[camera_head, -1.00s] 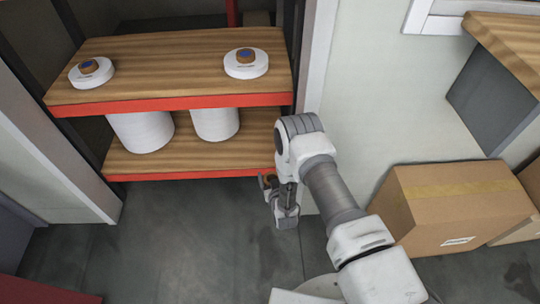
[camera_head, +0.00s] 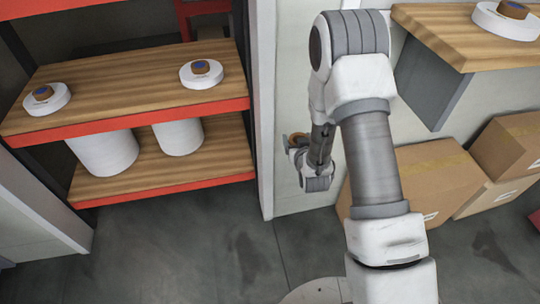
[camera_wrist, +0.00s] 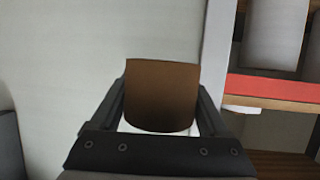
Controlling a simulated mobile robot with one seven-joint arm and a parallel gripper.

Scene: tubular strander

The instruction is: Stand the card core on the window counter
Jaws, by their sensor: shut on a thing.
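The card core (camera_wrist: 160,95) is a short brown tube, held between the two fingers of my gripper (camera_wrist: 162,105) in the wrist view. In the head view its brown end (camera_head: 298,138) shows beside my gripper (camera_head: 298,150), in front of the pale wall between the shelf and the counter. My gripper is shut on it, clear of any surface. The window counter (camera_head: 440,32) is the wooden ledge at the upper right, with a grey panel under it. A white round piece with a brown core on top (camera_head: 508,18) stands on the counter.
A red-edged wooden shelf unit (camera_head: 130,110) stands at the left, with two white discs with brown cores (camera_head: 201,73) on top and white rolls (camera_head: 180,137) below. Cardboard boxes (camera_head: 420,180) stand under the counter. The counter's left part is bare.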

